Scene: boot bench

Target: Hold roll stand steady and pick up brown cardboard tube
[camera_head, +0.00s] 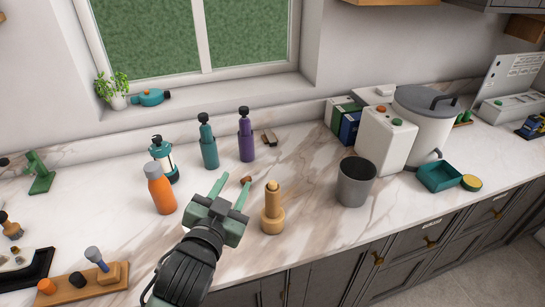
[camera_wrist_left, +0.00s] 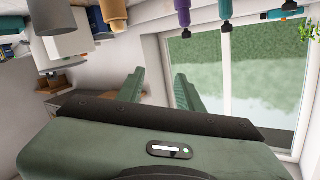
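A tan roll stand (camera_head: 272,222) stands upright on the marble counter, with a thicker brown tube-like sleeve (camera_head: 272,200) around its post. I cannot tell surely whether this sleeve is the cardboard tube. The stand also shows at the top edge of the left wrist view (camera_wrist_left: 115,14), partly cut off. My left gripper (camera_head: 234,181) is open and empty, its two green fingers apart, just left of the stand and not touching it. The fingers also show apart in the left wrist view (camera_wrist_left: 159,80). My right gripper is not in view.
An orange bottle (camera_head: 160,192) stands left of my gripper. Teal (camera_head: 208,148) and purple (camera_head: 246,143) bottles stand behind it. A grey bin (camera_head: 355,184) is right of the stand. The counter's front edge is close to the stand.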

